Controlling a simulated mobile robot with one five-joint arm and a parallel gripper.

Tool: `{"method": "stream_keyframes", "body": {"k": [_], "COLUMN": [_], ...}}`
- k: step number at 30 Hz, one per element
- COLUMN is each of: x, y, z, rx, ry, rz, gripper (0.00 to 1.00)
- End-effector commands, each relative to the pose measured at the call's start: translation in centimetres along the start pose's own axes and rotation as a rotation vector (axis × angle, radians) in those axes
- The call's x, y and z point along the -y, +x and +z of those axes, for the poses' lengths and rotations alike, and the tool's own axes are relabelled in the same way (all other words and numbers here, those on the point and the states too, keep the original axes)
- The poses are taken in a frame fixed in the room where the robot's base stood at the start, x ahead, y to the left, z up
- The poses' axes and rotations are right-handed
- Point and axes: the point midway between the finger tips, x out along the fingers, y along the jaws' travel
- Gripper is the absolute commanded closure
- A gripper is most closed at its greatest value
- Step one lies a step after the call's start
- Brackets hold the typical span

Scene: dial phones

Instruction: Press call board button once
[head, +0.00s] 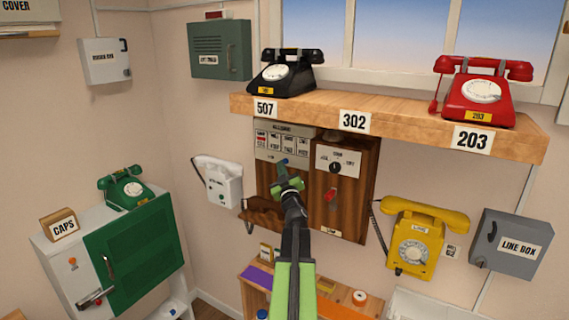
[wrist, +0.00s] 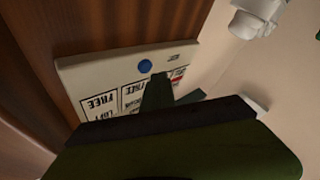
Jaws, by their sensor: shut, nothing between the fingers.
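The call board (head: 268,154) is a pale panel with rows of labels on a brown wooden wall panel, below the shelf. Its round blue button (head: 285,161) shows just above my gripper's tip in the head view. My gripper (head: 287,177) is green, shut and empty, in front of the lower part of the board. In the wrist view the board (wrist: 75,72) appears upside down, with the blue button (wrist: 145,66) in clear view. My gripper's dark fingers (wrist: 158,88) are close to the button and cover some labels. I cannot tell whether they touch the board.
A second panel (head: 343,160) with a dial and a red switch is right of the board. The wooden shelf (head: 400,115) juts out above, holding black (head: 287,72) and red (head: 480,92) phones. A white wall phone (head: 220,182) hangs left, a yellow phone (head: 415,240) right.

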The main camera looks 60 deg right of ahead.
Motion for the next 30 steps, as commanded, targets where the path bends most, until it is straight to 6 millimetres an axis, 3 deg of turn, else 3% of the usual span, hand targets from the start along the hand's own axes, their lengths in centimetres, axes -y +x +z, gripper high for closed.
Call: {"method": "stream_keyframes", "body": {"k": [30], "x": [-0.40], "y": [0.61], "z": [0.41], "rx": [0.000], "ry": [0.000], "rz": [0.000], "gripper": [1.00]}}
